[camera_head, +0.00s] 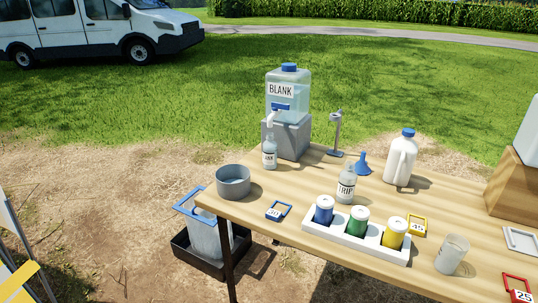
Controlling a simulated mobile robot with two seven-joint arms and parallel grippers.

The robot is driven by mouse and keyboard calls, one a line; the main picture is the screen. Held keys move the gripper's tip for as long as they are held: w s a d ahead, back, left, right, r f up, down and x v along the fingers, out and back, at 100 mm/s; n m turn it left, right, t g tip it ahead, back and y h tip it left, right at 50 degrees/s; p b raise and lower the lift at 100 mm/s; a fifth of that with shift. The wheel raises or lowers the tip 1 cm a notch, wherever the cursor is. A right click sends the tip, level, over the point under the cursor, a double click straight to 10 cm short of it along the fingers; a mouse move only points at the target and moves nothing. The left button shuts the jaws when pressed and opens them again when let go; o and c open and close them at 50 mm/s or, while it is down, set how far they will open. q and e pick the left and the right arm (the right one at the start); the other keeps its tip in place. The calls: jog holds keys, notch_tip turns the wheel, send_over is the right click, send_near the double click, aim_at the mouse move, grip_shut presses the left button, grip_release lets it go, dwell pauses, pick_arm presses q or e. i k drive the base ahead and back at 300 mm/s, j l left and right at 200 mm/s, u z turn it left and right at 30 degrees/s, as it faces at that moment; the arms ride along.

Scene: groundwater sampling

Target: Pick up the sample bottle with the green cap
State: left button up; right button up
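A white rack (340,241) lies on the wooden table and holds three short, round containers side by side. The middle one is green with a pale top (357,221). It stands upright between a blue one (323,210) and a yellow one (395,233). Its lower part is hidden in the rack, and I cannot tell whether the green part is a cap or the body. A clear bottle labelled TRIP (346,187) stands behind the rack. A smaller labelled bottle (270,155) stands under the tap of the BLANK tank (288,95). Neither of my grippers is in view.
Around the rack are a grey bowl (233,182), a blue-framed tag (278,211), a yellow tag (417,225), a clear cup (452,254), a blue funnel (363,164) and a white jug (401,160). A bucket (209,238) stands on the ground left of the wooden table (275,228).

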aim_at(270, 146)
jog(key=i+j, duration=0.1)
jog(key=i, duration=0.25)
jog(key=i+j, duration=0.15)
jog(key=i, duration=0.15)
jog(key=i+z, duration=0.15)
jog(key=z, duration=0.25)
jog(key=i+j+z, duration=0.1)
jog(key=z, duration=0.35)
